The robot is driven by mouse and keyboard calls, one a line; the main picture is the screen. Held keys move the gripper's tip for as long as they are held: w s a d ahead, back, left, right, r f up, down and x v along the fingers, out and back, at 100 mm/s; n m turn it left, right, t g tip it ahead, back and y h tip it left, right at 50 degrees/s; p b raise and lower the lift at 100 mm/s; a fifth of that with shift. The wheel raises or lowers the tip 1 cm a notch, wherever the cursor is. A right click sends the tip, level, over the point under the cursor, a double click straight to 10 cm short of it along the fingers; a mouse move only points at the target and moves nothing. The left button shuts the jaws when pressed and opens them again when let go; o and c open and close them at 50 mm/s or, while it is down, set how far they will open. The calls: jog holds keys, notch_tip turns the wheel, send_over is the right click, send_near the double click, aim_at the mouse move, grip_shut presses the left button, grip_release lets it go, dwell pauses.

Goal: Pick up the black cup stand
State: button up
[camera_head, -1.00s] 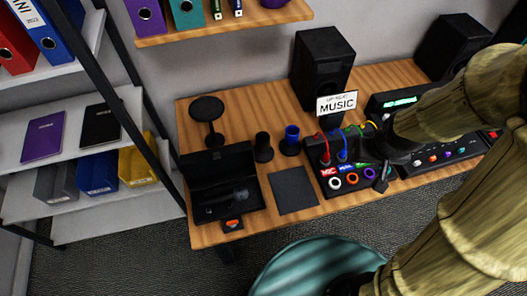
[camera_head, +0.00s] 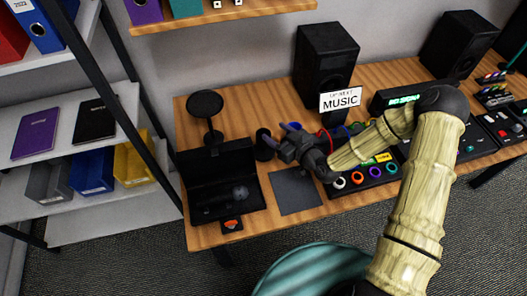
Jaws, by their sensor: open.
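The black cup stand (camera_head: 263,147), a small dark cup on a wider round base, stands upright on the wooden desk, right of the open black case. My gripper (camera_head: 279,141) is open just to the right of it, with its fingers pointing left. The fingertips are very close to the stand; I cannot tell whether they touch it. The blue cup stand (camera_head: 292,126) is mostly hidden behind my gripper, with only bits of blue showing.
The open black case (camera_head: 222,184) with a microphone lies to the left. A round-topped black stand (camera_head: 205,104) rises behind it. A dark square pad (camera_head: 295,191) lies in front. A speaker (camera_head: 325,65) and a MUSIC sign (camera_head: 341,100) stand behind, mixing gear to the right.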

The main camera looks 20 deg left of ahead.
aim_at(263, 143)
jog(key=shift+w+a+r+m+t+y, duration=0.2)
jog(key=shift+a+r+m+t+y, duration=0.2)
jog(key=shift+a+t+y, duration=0.45)
jog(key=shift+d+f, duration=0.1)
jog(key=shift+d, duration=0.15)
jog(key=f, duration=0.2)
jog(key=a+f, duration=0.1)
jog(key=f, duration=0.2)
jog(key=w+f+p, duration=0.1)
jog(key=f, duration=0.1)
jog(key=shift+w+a+f, duration=0.1)
jog(key=shift+a+f, duration=0.25)
jog(key=shift+w+a+f, duration=0.15)
jog(key=shift+a+f, duration=0.05)
jog(key=shift+a, duration=0.1)
jog(key=shift+d+r, duration=0.1)
jog(key=shift+d, duration=0.05)
